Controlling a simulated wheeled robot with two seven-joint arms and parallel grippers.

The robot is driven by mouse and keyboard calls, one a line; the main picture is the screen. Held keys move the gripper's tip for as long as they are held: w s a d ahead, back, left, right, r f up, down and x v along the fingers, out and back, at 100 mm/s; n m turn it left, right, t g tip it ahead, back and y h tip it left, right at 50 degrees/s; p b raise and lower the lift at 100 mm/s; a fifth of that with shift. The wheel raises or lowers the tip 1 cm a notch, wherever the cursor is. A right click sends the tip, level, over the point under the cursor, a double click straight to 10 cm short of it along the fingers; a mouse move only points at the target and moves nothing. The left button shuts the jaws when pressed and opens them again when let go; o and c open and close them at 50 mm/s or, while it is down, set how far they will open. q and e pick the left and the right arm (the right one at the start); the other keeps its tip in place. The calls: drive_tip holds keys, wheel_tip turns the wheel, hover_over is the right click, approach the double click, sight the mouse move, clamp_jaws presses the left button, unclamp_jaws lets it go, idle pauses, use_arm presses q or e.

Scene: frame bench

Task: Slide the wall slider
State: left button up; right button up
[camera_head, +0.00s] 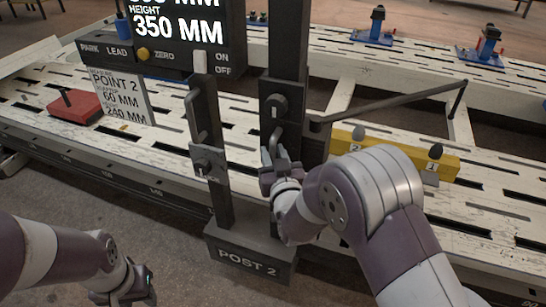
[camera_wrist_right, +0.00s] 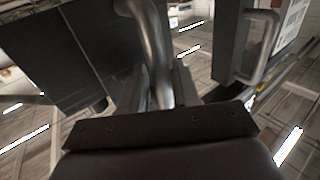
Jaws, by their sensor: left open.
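A grey bar handle (camera_head: 277,134) stands out from the post below the knob. My right gripper (camera_head: 276,164) is at this handle, its fingers close on either side of the bar. In the right wrist view the curved metal bar (camera_wrist_right: 151,48) runs down between the fingers, and my gripper looks shut on it; the contact itself is partly hidden. My left gripper (camera_head: 137,290) is open and empty at the lower left, away from the posts.
A thinner post (camera_head: 207,130) with a clamp stands left of the slider. A red block (camera_head: 75,107) and a yellow block (camera_head: 400,152) lie on the slotted bench. A dark arm (camera_head: 390,98) reaches right.

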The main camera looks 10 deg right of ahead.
drive_tip(key=shift+o, duration=0.2)
drive_tip(key=shift+w+d+f, duration=0.1)
drive_tip(key=shift+w+f, duration=0.1)
drive_tip(key=shift+s, duration=0.2)
drive_tip(key=s+p, duration=0.1)
drive_tip(key=s, duration=1.1)
drive_tip(key=shift+s, duration=0.2)
